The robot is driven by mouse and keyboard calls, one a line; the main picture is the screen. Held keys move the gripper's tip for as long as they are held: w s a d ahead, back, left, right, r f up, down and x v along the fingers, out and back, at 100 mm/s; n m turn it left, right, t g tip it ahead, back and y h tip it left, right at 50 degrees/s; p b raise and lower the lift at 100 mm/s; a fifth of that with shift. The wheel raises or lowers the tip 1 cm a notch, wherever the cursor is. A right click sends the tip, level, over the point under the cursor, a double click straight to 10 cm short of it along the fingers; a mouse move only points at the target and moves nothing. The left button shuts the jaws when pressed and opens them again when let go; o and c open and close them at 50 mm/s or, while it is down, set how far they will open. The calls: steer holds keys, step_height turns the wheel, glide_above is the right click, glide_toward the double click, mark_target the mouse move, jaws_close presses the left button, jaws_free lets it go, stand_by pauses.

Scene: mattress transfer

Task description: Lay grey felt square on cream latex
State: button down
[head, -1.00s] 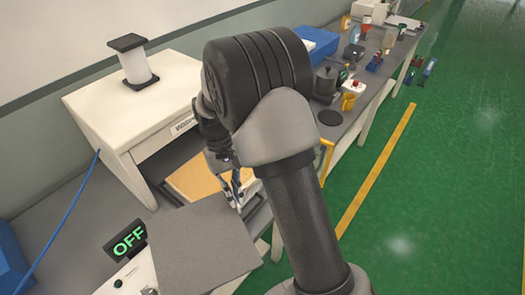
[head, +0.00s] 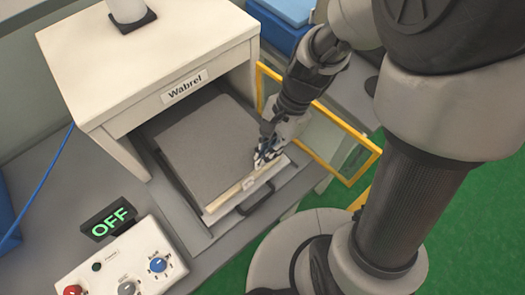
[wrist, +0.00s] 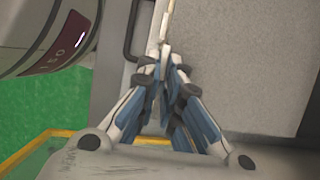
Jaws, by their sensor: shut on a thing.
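The grey felt square (head: 210,145) lies flat, or nearly flat, over the cream latex in the tray of the white machine. It covers most of the latex; a cream strip (head: 236,193) shows along the front edge. My gripper (head: 259,161) is shut on the felt's edge at the front right corner of the tray. In the wrist view the felt (wrist: 230,60) spreads beyond the fingers (wrist: 166,50). I cannot tell whether the held edge touches the latex.
The white machine (head: 150,65) stands behind the tray, which has a dark handle (head: 256,199) at its front. A yellow frame (head: 335,125) is open to the right.

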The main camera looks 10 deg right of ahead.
steer(key=shift+w+f+b, duration=0.1)
steer(key=shift+f+b, duration=0.7)
steer(key=shift+f, duration=1.25)
steer(key=c, duration=1.8)
jaws_free()
steer(key=p+v, duration=0.5)
steer(key=v, duration=0.7)
steer(key=shift+s+d+r+n+t+h, duration=0.75)
steer(key=shift+s+r+n+t, duration=0.4)
steer(key=shift+s+r+n, duration=0.9)
steer(key=shift+s+d+r+n+t+h, duration=0.6)
steer(key=shift+s+d+r+n+t, duration=0.5)
steer(key=shift+r+n, duration=1)
steer(key=shift+s+d+r+n+t+h, duration=0.7)
steer(key=shift+s+r+n+t, duration=0.85)
steer(key=shift+r, duration=1.15)
